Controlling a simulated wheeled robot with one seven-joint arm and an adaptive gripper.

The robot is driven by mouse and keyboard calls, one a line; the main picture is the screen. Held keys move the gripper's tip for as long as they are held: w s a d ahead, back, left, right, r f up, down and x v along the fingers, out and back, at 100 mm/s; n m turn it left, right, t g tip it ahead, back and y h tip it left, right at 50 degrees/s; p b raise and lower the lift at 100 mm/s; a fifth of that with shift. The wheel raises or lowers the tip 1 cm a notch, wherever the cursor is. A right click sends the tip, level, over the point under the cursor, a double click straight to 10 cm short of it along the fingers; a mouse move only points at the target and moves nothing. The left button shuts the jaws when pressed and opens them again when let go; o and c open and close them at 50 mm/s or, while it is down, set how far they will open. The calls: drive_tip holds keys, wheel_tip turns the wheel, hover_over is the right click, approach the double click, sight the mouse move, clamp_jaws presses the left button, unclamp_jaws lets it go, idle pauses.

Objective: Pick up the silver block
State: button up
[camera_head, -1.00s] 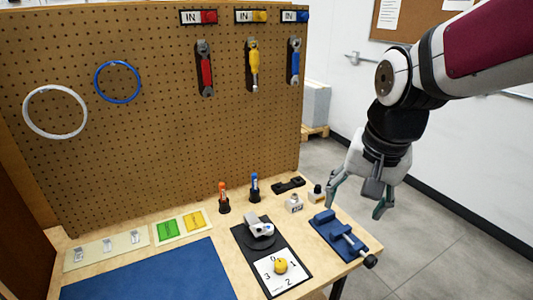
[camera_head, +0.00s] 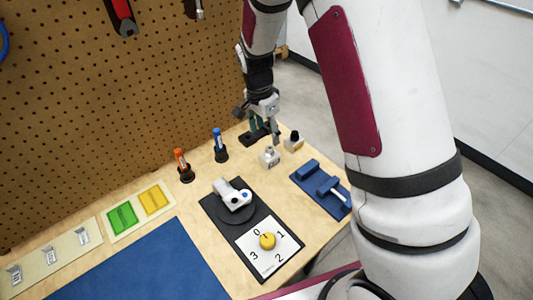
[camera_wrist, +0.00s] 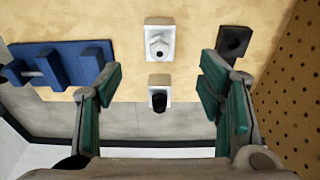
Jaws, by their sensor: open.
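Two small pale blocks stand on the wooden table near its far right corner. One has a silver-grey fitting with a dark hole and looks like the silver block (camera_head: 270,158); it also shows upright in the wrist view (camera_wrist: 159,39). The other, a block with a black knob (camera_head: 293,142), is beside it and nearer my wrist camera (camera_wrist: 159,99). My gripper (camera_head: 266,130) is open and empty, above the table beside these blocks. In the wrist view both blocks appear between the green fingers (camera_wrist: 162,78), touching neither.
A blue vise (camera_head: 320,188) is on the table's right edge. A black holder (camera_head: 253,138) lies close to the pegboard (camera_head: 110,120). Orange (camera_head: 182,166) and blue (camera_head: 219,146) upright tools stand left of the blocks. A black plate with a dial (camera_head: 267,241) is in front.

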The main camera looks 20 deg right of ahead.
sight(271, 155)
drive_tip(key=f, duration=0.6)
drive_tip(key=shift+w+d+f, duration=0.15)
drive_tip(key=shift+d+f, duration=0.2)
drive_tip(key=shift+w+d+f, duration=0.1)
drive_tip(key=shift+d+f, duration=0.1)
drive_tip(key=shift+f, duration=0.7)
drive_tip(key=shift+w+d+f, duration=0.1)
drive_tip(key=shift+d+f, duration=0.05)
drive_tip(key=shift+f, duration=0.8)
drive_tip(key=shift+d+f, duration=0.2)
drive_tip(key=shift+f, duration=0.7)
drive_tip(key=c, duration=1.5)
